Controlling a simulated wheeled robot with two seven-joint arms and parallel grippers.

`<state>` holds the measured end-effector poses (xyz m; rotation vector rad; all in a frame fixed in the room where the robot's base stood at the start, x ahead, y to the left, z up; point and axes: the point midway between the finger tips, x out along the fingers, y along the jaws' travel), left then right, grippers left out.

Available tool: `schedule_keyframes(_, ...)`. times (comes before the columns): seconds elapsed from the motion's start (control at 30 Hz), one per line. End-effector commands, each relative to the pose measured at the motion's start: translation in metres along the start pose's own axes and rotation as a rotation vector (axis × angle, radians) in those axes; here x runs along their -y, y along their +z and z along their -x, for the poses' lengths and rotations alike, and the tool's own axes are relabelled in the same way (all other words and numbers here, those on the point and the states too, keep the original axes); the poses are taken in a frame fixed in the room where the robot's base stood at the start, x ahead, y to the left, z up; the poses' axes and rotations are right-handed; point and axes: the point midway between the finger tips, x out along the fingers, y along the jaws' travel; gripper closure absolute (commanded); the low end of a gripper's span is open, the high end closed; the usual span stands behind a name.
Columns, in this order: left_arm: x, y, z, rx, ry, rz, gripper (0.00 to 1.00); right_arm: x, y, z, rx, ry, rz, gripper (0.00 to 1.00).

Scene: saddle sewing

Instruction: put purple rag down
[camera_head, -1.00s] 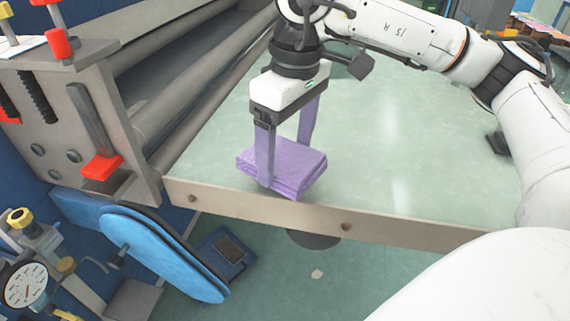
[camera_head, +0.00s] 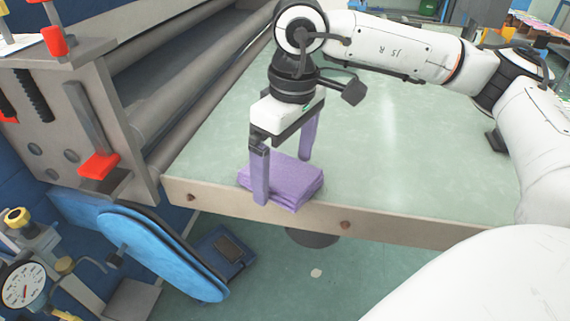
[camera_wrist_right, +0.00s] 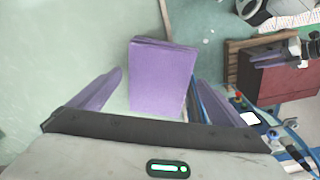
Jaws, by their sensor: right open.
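The purple rag (camera_head: 290,182) is a folded stack lying at the front edge of the green table top (camera_head: 400,150), near the table's left front corner. It also shows in the right wrist view (camera_wrist_right: 161,80), beyond and between the spread fingers. My right gripper (camera_head: 283,180) is open, with its two purple-toned fingers apart. In the head view one finger stands in front of the rag's left side and the other stands behind it. The right wrist view (camera_wrist_right: 172,90) shows a gap between the rag and the left finger.
A machine with grey rollers (camera_head: 190,70) and red-handled levers (camera_head: 99,166) stands left of the table. A blue belt guard (camera_head: 160,255) and a pressure gauge (camera_head: 24,285) are below it. The table top right of the rag is clear.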

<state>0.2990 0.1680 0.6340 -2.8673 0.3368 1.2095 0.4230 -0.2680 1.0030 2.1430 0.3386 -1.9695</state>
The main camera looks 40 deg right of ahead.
Motion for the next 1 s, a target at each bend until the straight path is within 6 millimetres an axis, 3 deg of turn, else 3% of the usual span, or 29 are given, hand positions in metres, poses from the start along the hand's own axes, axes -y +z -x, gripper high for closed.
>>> schedule_keyframes(0.27,-0.001,0.000,0.004,0.004,0.001,0.003,0.69,0.000,-0.002,0.015,-0.004,0.000,0.000,0.04)
schedule_keyframes(0.7,-0.001,0.002,0.004,0.007,0.000,0.003,0.69,0.001,-0.002,0.105,-0.003,0.000,0.002,0.04)
schedule_keyframes(1.0,0.000,0.002,0.004,0.007,0.000,0.003,0.69,0.000,-0.001,0.124,0.000,0.000,0.002,0.04)
